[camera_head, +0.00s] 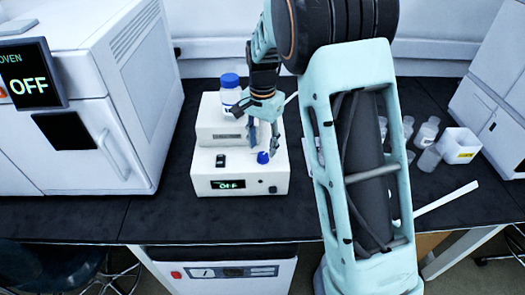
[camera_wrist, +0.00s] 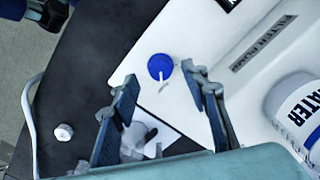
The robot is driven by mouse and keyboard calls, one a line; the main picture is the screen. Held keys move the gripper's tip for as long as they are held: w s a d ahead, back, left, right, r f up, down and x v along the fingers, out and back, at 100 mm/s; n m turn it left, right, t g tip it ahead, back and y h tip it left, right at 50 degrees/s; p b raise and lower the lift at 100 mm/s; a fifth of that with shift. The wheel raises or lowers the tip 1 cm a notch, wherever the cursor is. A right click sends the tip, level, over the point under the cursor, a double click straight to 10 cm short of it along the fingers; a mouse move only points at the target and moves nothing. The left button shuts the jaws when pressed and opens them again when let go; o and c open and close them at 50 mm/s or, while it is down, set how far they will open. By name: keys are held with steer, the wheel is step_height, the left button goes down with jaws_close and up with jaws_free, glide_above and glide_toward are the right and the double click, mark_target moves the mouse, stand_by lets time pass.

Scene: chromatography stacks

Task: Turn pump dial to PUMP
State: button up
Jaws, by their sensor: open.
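The white pump unit (camera_head: 205,165) stands on the black bench, with a dark front display (camera_head: 228,184) reading OFF in green. Its blue dial (camera_head: 262,157) sits on the lower top surface, toward the right. In the wrist view the round blue dial (camera_wrist: 160,67) shows near the middle, with a short white mark beside it. My gripper (camera_head: 264,143) is open and empty, above and close to the dial. In the wrist view, the fingertips of my gripper (camera_wrist: 160,82) lie on either side of the dial. I cannot tell whether either finger touches it.
A blue-capped bottle (camera_head: 230,92) labelled WATER (camera_wrist: 302,108) stands on the pump's raised rear part, near my gripper. A white oven (camera_head: 130,90) stands left, its screen reading OFF.

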mark_target(262, 155)
step_height(262, 155, up, 8)
steer(key=shift+r, duration=0.25)
stand_by(0.4)
